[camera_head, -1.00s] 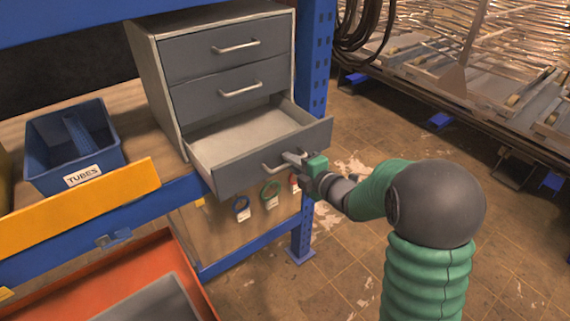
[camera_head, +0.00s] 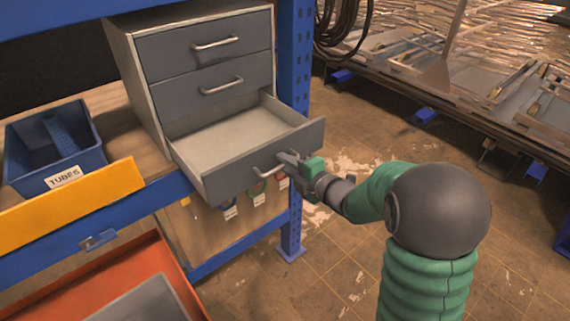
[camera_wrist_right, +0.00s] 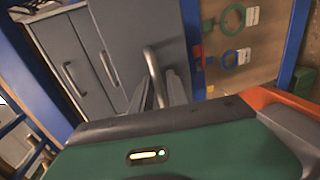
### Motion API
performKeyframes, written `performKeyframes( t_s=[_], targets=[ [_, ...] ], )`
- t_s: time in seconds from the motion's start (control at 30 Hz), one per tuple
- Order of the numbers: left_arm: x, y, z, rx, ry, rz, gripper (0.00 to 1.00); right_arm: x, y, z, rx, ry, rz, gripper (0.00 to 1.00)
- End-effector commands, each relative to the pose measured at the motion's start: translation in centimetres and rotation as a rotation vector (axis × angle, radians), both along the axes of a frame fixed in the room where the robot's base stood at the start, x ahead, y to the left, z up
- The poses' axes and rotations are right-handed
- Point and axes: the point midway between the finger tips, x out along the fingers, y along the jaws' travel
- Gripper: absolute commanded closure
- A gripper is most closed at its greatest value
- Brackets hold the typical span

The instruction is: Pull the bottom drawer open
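A grey cabinet (camera_head: 128,70) with three drawers stands on the shelf in the head view. The bottom drawer (camera_head: 228,175) is pulled well out, and its pale inside looks empty. The top two drawers are closed. My right gripper (camera_head: 287,160) is at the right end of the bottom drawer's handle (camera_head: 268,171). In the right wrist view the handle (camera_wrist_right: 153,72) runs down between the fingers of the right gripper (camera_wrist_right: 160,90), which look closed around it, though the contact itself is partly hidden. My left gripper is not in view.
A blue bin labelled TUBES (camera_head: 60,182) stands on the shelf left of the cabinet. A blue upright post (camera_head: 293,80) is right of the cabinet. An orange-red container (camera_head: 100,260) is below. Tiled floor lies open at the right.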

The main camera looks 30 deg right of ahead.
Motion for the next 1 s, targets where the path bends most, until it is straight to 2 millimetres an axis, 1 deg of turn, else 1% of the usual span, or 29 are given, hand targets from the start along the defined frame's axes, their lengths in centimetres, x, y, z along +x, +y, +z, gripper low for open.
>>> performKeyframes(
  t_s=[0.17,0.27,0.37,0.5,0.57,0.6,0.7,0.73,0.8,0.9,1.0],
  targets=[
    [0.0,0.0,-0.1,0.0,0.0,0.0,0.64,-0.5,0.0,0.1,-0.001,-0.001,0.001,0.81],
    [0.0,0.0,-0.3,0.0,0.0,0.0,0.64,-2.2,-0.3,0.5,-0.002,-0.003,-0.001,0.81],
    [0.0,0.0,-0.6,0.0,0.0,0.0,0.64,-4.8,-0.8,1.0,-0.001,-0.003,-0.003,0.81],
    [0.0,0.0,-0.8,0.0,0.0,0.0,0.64,-8.9,-1.4,1.8,0.0,-0.003,-0.004,0.81],
    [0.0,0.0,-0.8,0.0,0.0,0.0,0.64,-10.6,-1.7,2.2,0.0,-0.004,-0.005,0.81],
    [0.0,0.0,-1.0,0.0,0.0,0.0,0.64,-11.7,-1.9,2.3,-0.001,-0.004,-0.005,0.81],
    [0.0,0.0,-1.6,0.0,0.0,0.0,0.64,-14.0,-2.2,2.7,-0.001,-0.004,-0.005,0.81],
    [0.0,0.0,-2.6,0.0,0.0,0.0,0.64,-14.4,-2.3,2.4,-0.002,-0.006,-0.003,0.81],
    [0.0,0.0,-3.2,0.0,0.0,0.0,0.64,-15.3,-2.4,2.7,-0.002,-0.005,0.001,0.81],
    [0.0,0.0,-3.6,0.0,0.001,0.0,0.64,-16.0,-2.5,3.0,0.0,-0.001,-0.001,0.81],
    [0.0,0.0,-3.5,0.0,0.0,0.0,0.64,-16.3,-2.5,3.2,0.002,0.0,0.0,0.81]
  ],
)
